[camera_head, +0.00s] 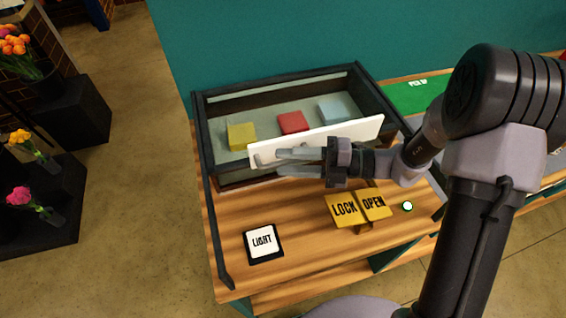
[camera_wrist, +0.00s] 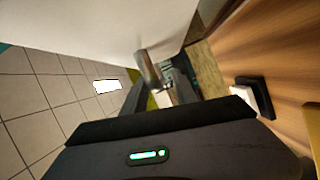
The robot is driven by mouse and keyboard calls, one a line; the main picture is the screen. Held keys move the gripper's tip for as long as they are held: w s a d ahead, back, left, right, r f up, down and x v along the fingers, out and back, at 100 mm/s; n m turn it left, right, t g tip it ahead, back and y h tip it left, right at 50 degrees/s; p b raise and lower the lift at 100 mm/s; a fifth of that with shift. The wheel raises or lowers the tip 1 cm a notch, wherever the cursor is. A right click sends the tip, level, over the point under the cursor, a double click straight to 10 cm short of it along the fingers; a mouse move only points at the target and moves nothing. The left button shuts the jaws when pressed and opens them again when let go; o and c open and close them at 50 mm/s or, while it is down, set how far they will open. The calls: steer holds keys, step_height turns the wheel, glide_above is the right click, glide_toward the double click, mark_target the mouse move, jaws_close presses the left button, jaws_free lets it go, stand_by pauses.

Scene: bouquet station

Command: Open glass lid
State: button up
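The glass case (camera_head: 203,112) has a dark frame and holds a yellow, a red and a pale blue block. A white panel (camera_head: 352,131) with a grey handle (camera_head: 258,160) stands slanted across its front. Dark side bars (camera_head: 218,235) run forward from the case; I cannot tell whether they belong to the glass lid. My gripper (camera_head: 281,162) is in front of the panel, its fingers apart and pointing left at the handle. In the wrist view, the metallic handle (camera_wrist: 148,70) shows near the open fingers (camera_wrist: 160,92). Contact with it is unclear.
The wooden counter (camera_head: 300,225) carries a LIGHT tile (camera_head: 263,242), yellow LOCK (camera_head: 344,208) and OPEN (camera_head: 374,204) tiles, and a small green-lit button (camera_head: 407,206). A green mat (camera_head: 410,97) lies at right. Flowers on black stands (camera_head: 75,125) are at left.

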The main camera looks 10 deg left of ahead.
steer(key=shift+s+a, duration=0.1)
steer(key=shift+a, duration=0.65)
jaws_close()
stand_by(0.9)
